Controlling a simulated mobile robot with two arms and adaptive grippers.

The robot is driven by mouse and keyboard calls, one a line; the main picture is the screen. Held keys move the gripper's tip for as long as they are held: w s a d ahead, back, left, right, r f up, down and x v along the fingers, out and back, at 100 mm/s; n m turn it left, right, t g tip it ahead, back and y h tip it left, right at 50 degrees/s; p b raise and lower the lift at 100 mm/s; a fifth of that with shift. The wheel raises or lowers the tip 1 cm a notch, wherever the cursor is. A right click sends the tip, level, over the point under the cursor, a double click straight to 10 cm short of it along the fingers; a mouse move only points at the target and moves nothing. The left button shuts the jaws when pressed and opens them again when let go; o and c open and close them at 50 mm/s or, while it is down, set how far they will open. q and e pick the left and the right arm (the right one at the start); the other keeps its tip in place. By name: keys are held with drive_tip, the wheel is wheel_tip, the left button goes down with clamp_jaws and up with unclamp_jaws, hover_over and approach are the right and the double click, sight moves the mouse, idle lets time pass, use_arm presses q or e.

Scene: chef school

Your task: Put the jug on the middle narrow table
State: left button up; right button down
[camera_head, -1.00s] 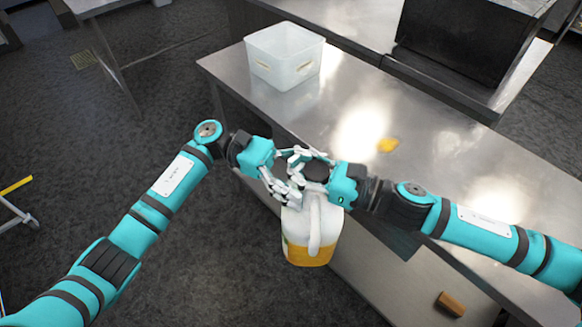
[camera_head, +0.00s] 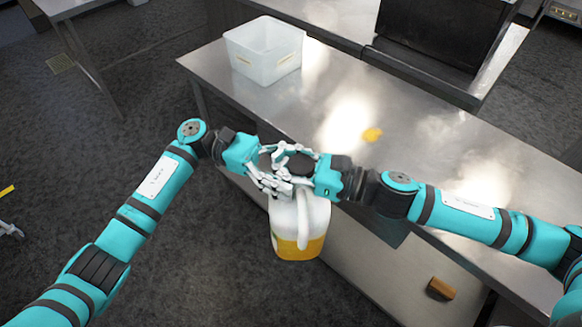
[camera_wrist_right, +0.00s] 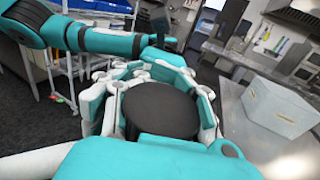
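The white jug (camera_head: 284,214) with a yellow-orange lower part and a light handle hangs upright in the head view, in front of the near edge of a long steel table (camera_head: 420,110). My left gripper (camera_head: 268,180) and my right gripper (camera_head: 297,166) meet at its top, with their fingers closed around it from both sides. In the right wrist view a round dark lid (camera_wrist_right: 162,110) sits between the fingers, and the finger contacts below it are hidden. I cannot tell whether this steel table is the middle narrow one.
A translucent white bin (camera_head: 263,52) stands at the table's far left end. A brown block (camera_head: 441,289) shows below, near the table's front. Another table (camera_head: 75,8) is at the upper left.

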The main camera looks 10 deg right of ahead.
use_arm(q)
drive_tip(key=shift+o, duration=0.7)
use_arm(e)
drive_tip(key=shift+r, duration=0.35)
